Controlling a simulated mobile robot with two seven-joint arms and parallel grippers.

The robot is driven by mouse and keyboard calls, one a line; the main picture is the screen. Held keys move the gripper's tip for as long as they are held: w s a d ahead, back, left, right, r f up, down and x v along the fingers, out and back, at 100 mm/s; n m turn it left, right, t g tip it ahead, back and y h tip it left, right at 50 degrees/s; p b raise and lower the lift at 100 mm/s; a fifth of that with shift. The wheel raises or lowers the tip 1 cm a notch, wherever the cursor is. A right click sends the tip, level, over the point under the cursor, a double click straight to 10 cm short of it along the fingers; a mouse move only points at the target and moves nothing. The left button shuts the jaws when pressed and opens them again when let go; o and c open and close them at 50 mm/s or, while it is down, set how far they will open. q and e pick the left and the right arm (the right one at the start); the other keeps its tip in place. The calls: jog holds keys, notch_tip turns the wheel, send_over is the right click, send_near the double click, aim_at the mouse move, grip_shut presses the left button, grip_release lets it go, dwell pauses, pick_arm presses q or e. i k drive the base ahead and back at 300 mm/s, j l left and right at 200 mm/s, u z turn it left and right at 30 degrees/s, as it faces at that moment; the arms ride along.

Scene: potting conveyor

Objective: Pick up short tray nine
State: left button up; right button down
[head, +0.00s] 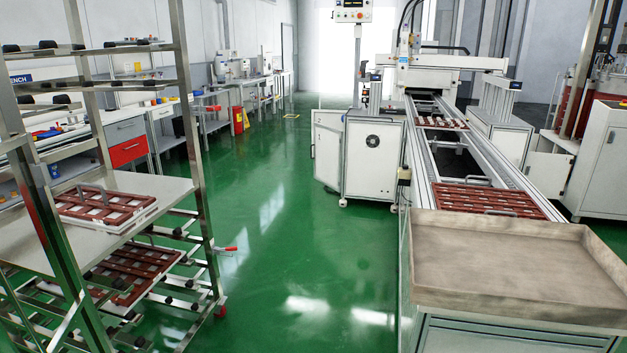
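Several reddish-brown gridded trays are in view, and I cannot tell which is short tray nine. One tray (104,209) with a handle lies on the shelf plate of the metal rack at left. Another tray (130,272) lies on a lower rack level, partly hidden by the rack's posts. A tray (487,200) with handles sits at the near end of the conveyor. A smaller-looking tray (441,122) sits farther along the conveyor. Neither of my grippers is in view.
The metal rack (197,150) stands close at left. An empty grey bin (510,265) stands at front right before the conveyor (466,162). A white cabinet (372,155) stands beside the conveyor. The green floor (270,220) between rack and conveyor is clear.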

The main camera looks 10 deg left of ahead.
aim_at(100, 206)
jog(key=i+u, duration=0.35)
jog(key=i, duration=0.4)
jog(key=i+l+u, duration=0.1)
jog(key=i+u, duration=0.25)
jog(key=i, duration=0.45)
